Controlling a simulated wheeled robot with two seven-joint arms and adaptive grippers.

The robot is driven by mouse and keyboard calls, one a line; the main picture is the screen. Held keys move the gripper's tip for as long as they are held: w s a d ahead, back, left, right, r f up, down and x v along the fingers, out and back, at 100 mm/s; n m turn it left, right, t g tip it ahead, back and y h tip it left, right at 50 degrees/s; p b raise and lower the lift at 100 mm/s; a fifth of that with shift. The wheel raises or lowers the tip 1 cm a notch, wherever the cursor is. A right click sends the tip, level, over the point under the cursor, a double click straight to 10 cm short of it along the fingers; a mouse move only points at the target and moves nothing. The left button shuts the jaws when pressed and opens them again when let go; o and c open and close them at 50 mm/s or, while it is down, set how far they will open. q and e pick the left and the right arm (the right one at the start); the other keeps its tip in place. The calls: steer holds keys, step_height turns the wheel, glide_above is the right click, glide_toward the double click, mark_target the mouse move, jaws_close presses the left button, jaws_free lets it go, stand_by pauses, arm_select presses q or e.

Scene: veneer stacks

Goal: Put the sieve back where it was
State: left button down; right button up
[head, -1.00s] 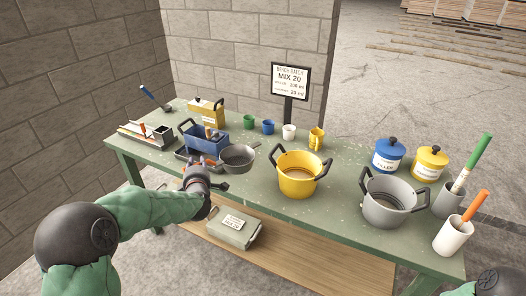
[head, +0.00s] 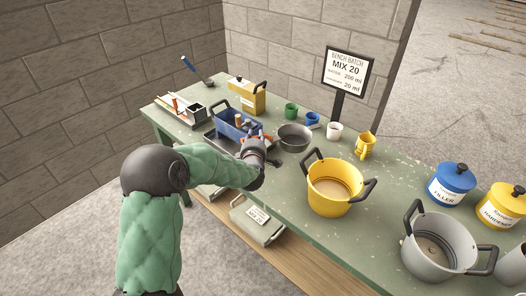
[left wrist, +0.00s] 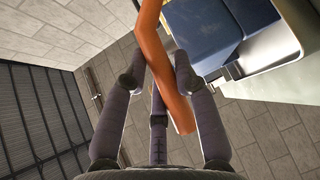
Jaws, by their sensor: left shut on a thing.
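My left gripper (head: 256,143) is over the bench, between the blue open box (head: 238,127) and a round dark grey pan-like vessel (head: 294,137). It is shut on a curved orange bar (left wrist: 163,65), which crosses between the fingers in the left wrist view; its ends are not fully shown. I cannot tell whether this bar is the sieve's handle. No mesh is clear on the dark grey vessel, so I cannot identify the sieve with certainty. The blue box seems to show behind the bar in the left wrist view (left wrist: 205,32). My right gripper is out of view.
A yellow pot (head: 336,187) and a grey pot (head: 440,245) stand on the green bench. Small cups, a yellow jug (head: 366,145) and a sign (head: 346,72) line the back. Blue (head: 451,184) and yellow (head: 503,205) tubs stand at right. A case (head: 257,218) lies below.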

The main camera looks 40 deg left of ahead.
arm_select(q)
step_height(320, 180, down, 6)
steer(key=shift+w+r+b, duration=0.1)
steer(key=shift+b, duration=0.8)
steer(key=c, duration=1)
jaws_free()
